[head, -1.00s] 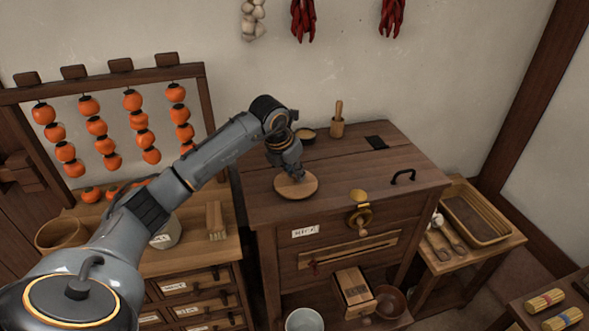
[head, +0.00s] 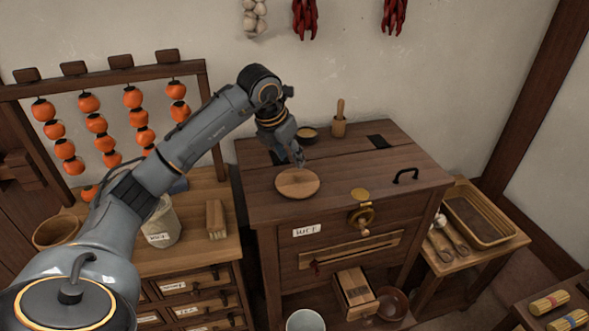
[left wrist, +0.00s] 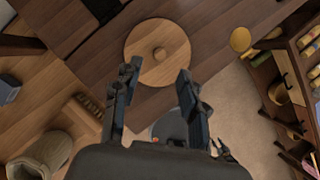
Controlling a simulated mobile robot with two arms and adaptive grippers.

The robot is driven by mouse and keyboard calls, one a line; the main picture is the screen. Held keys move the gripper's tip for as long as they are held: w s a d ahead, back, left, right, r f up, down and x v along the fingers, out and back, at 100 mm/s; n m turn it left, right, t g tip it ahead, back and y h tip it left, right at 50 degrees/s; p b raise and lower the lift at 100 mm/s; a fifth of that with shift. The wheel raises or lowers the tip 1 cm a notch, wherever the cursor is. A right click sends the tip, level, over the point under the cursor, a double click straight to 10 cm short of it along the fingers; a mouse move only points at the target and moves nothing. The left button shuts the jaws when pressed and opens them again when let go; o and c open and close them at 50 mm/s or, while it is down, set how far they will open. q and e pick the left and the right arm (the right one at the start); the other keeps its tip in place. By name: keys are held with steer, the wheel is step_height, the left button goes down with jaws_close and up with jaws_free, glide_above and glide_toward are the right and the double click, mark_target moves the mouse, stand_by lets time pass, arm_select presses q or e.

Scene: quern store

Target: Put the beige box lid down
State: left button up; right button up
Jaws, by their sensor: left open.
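The beige box lid (head: 297,184) is a round wooden disc lying flat on the dark wooden cabinet top (head: 345,168), near its front left edge. My right gripper is not in view.
The cabinet's middle top is clear.

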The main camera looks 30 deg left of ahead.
arm_select(q)
steer(key=v, duration=0.5)
steer(key=shift+r+b, duration=0.2)
steer(key=shift+b, duration=0.1)
